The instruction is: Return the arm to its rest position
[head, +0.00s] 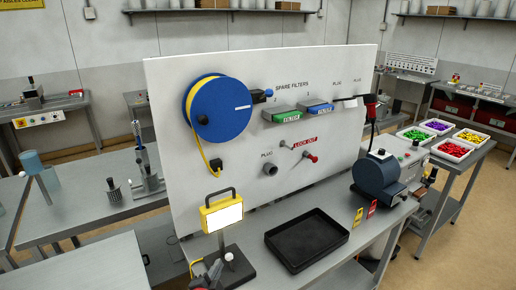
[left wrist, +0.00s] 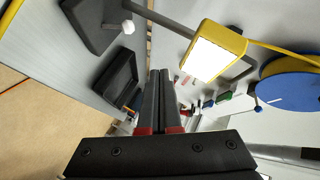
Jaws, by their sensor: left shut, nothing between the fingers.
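My left gripper (head: 213,271) shows only in part at the bottom edge of the head view, just left of the work lamp's base. In the left wrist view its two dark fingers (left wrist: 159,75) lie together, shut and empty. The yellow work lamp (head: 222,213) with a lit white face stands on a dark base in front of the white panel. In the left wrist view the lamp (left wrist: 217,52) is at the upper right, apart from the fingers. My right gripper is not in view.
The white panel (head: 212,160) carries a blue cable reel (head: 223,112), filters and plugs. A black tray (head: 306,240) lies on the grey bench right of the lamp. A blue-grey machine (head: 380,177) stands farther right. Bins of coloured parts (head: 413,134) are on a side table.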

